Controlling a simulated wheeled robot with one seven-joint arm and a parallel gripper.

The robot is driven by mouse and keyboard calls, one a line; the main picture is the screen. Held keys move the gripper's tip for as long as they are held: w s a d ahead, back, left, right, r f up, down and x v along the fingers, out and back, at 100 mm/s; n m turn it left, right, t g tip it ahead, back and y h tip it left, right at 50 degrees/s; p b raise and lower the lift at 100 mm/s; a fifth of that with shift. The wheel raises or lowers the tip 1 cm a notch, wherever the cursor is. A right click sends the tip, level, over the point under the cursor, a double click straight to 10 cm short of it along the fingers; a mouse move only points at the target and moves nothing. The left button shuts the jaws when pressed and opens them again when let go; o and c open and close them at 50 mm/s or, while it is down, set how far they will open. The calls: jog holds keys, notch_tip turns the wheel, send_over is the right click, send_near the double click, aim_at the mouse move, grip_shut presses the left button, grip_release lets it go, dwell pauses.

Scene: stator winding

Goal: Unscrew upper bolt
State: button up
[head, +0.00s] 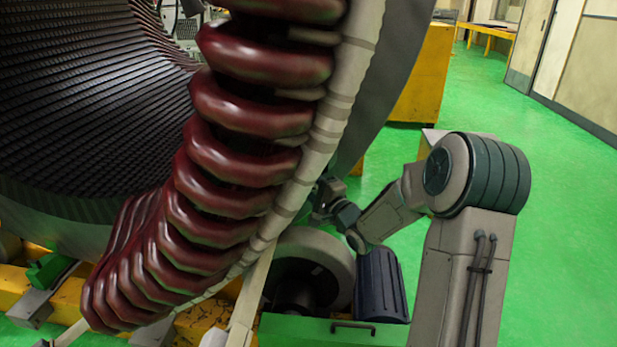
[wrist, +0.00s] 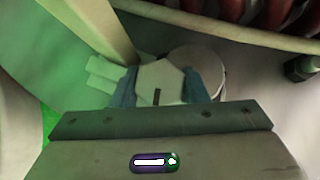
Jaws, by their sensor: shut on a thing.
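A pale, angular bolt head (wrist: 160,78) shows in the middle of the wrist view, with a small dark slot on it. My gripper (wrist: 169,84) is shut on this bolt, with one bluish finger on each side of it. A pale round piece lies just behind the bolt head. The bolt cannot be seen there.
Dark red winding coils (head: 240,105) curve down the stator in the head view. A second, dark bolt (wrist: 301,68) is at the right edge of the wrist view. Green floor (head: 560,200) is clear at right.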

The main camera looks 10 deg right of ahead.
jog(key=n+g+p, duration=0.1)
jog(key=n+p, duration=0.1)
jog(key=p, duration=0.1)
jog(key=n+g+h+p, duration=0.1)
jog(key=g+p, duration=0.1)
jog(key=p, duration=0.2)
jog(key=shift+r+n+h, duration=0.3)
jog(key=shift+r+n, duration=0.05)
jog(key=shift+n, duration=0.05)
jog(key=n+g+h+p, duration=0.1)
jog(key=p, duration=0.1)
jog(key=n+g+h+p, duration=0.1)
jog(key=p, duration=0.1)
jog(key=shift+f+n+g, duration=0.25)
jog(key=shift+n+g, duration=0.05)
jog(key=shift+f+n+g+h+b, duration=0.25)
jog(key=shift+n+g+h+b, duration=0.35)
jog(key=shift+h, duration=0.4)
jog(key=shift+n+g+h+b, duration=0.45)
jog(key=shift+h+b, duration=0.35)
jog(key=shift+b, duration=0.6)
jog(key=shift+n+h, duration=0.25)
jog(key=shift+h, duration=0.15)
jog(key=o, duration=1)
jog(key=shift+c, duration=0.2)
jog(key=shift+r, duration=0.1)
